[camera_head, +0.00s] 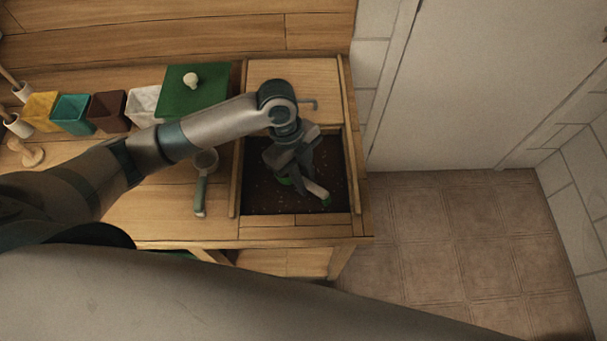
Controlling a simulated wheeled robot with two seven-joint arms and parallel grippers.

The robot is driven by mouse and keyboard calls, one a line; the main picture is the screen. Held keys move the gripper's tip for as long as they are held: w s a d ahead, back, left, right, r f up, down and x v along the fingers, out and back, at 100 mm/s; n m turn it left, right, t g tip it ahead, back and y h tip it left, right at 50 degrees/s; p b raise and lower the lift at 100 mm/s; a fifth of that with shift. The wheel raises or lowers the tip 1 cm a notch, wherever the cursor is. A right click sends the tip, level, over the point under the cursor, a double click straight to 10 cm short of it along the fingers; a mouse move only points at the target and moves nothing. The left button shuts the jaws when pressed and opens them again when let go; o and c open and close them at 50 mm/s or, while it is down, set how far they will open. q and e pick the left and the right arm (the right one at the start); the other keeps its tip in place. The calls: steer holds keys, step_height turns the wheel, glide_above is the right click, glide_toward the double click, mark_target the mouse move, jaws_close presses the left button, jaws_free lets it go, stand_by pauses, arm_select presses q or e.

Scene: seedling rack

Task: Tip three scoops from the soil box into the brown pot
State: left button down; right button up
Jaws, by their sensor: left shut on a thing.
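The soil box (335,147) is set into the right end of the wooden bench, with dark soil (262,192) in it. My left gripper (301,178) is over the box, shut on a scoop (317,191) with a pale handle and green at its end. A bit of green shows on the other side of the gripper; the rest of the scoop is largely hidden, and I cannot tell whether it touches the soil or carries any. The brown pot (107,113) stands in the row at the left; its inside looks dark. My right gripper is not in view.
Yellow (41,109), teal (72,115) and white (143,104) pots flank the brown one. A green lid (205,84) with a pale knob lies behind my forearm. Wooden-handled tools stand far left.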

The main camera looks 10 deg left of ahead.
arm_select(q)
steer(key=shift+t+y, duration=0.5)
steer(key=shift+y, duration=0.3)
steer(key=shift+s+d+r+p, duration=0.1)
steer(key=shift+d+r+p, duration=0.1)
steer(key=shift+r+p, duration=0.55)
steer(key=shift+s+d+r+p, duration=0.2)
steer(key=shift+r+p, duration=0.3)
steer(key=shift+p, duration=0.35)
steer(key=shift+s+d+r+p, duration=0.1)
steer(key=shift+d+r+p, duration=0.15)
steer(key=shift+r+p, duration=0.5)
steer(key=r+p, duration=0.1)
steer(key=p, duration=0.1)
steer(key=d+r+y+p, duration=0.1)
steer(key=r+p, duration=0.1)
steer(key=shift+s+t, duration=0.2)
steer(key=shift+t, duration=0.1)
steer(key=shift+s+d+r+y+p, duration=0.15)
steer(key=shift+r+p, duration=0.25)
steer(key=shift+p, duration=0.2)
steer(key=shift+s+d+r+y+p, duration=0.15)
steer(key=shift+r+p, duration=0.2)
steer(key=shift+p, duration=0.2)
steer(key=shift+w, duration=0.1)
steer(key=c, duration=2.5)
jaws_free()
jaws_close()
